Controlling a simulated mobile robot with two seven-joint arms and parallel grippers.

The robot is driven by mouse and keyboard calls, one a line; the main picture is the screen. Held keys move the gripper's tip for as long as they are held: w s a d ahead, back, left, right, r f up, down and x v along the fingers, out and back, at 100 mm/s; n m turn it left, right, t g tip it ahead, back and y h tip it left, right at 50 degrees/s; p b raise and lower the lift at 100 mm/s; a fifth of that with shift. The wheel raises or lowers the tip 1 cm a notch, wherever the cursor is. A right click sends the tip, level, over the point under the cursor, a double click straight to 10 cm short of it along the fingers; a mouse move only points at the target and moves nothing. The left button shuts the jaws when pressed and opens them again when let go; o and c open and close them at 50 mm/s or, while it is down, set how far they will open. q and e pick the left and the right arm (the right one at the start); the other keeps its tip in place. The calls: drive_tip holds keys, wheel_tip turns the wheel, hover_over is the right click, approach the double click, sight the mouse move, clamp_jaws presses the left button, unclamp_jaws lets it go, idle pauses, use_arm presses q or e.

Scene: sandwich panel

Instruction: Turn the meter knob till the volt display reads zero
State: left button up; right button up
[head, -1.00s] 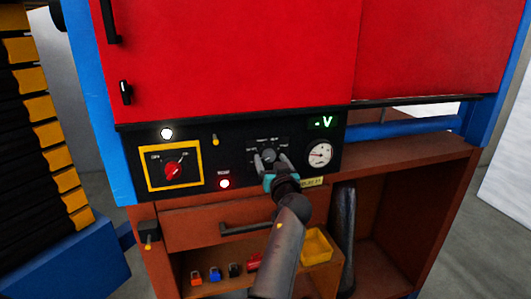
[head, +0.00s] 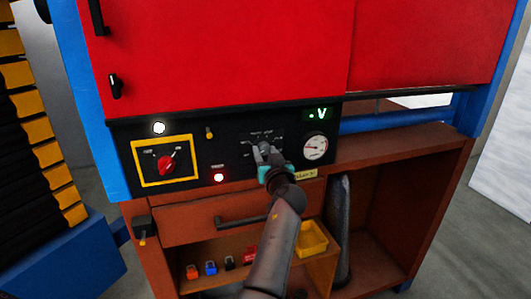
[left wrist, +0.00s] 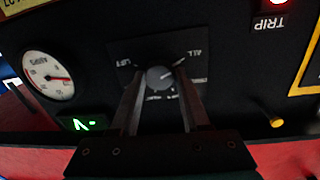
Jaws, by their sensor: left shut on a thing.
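The round grey meter knob (left wrist: 160,77) sits on a dark dial plate marked with lettering, including "ALL", in the left wrist view. My left gripper (head: 264,150) reaches the panel from below, and its fingers lie on either side of the knob, shut on it. In the head view the gripper covers most of the knob. The volt display (head: 319,113) glows green up and right of the knob, showing a small mark and a "V"; I cannot read a digit. It also shows upside down in the left wrist view (left wrist: 82,123). My right gripper is out of view.
A round ammeter (head: 315,147) is right of the knob. A red lit trip lamp (head: 219,177) and a red rotary switch (head: 166,164) on a yellow-framed plate are to the left. Below are a drawer handle (head: 243,222) and a yellow bin (head: 312,240).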

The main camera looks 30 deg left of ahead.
use_arm(q)
clamp_jaws()
drive_tip(key=shift+r+m, duration=0.1)
drive_tip(key=shift+m, duration=0.3)
drive_tip(key=m, duration=0.3)
drive_tip(key=shift+r+m, duration=0.1)
drive_tip(key=shift+m, duration=0.2)
drive_tip(key=shift+w+m+g+p, duration=0.1)
drive_tip(key=shift+m+g+p, duration=0.5)
drive_tip(key=shift+m, duration=1.5)
drive_tip(key=o, duration=1)
unclamp_jaws()
drive_tip(key=shift+c, duration=0.2)
